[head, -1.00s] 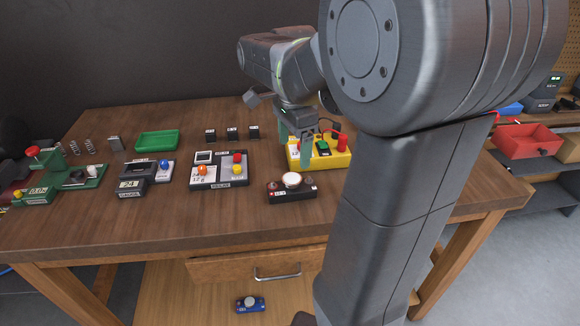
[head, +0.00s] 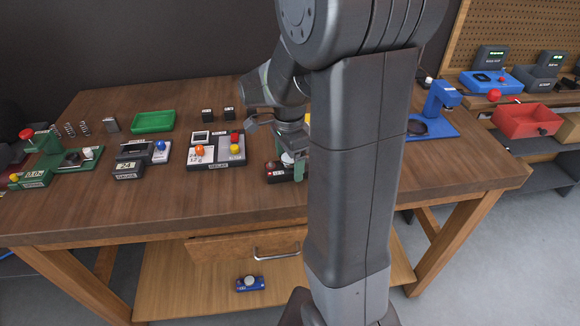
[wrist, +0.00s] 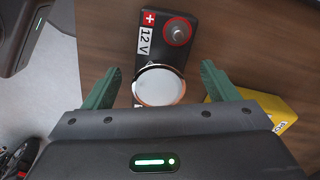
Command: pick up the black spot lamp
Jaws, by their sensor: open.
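The spot lamp (wrist: 160,85) shows in the wrist view as a round pale face with a coppery rim; its body is mostly hidden beneath. It sits on a black 12 V unit (wrist: 153,45) with a red-ringed terminal. In the head view the lamp (head: 287,158) is partly hidden by my gripper, on the black unit (head: 273,173). My gripper (wrist: 157,77) is open and empty, with a green finger on each side of the lamp. I cannot tell whether the fingers touch it. In the head view my gripper (head: 293,155) is low over the unit.
A yellow box (wrist: 270,110) lies close to the right finger. A grey tester with knobs (head: 226,155) stands left of the black unit. A green tray (head: 153,121) is further back, and a blue stand (head: 435,125) is at the right. The bench front strip is clear.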

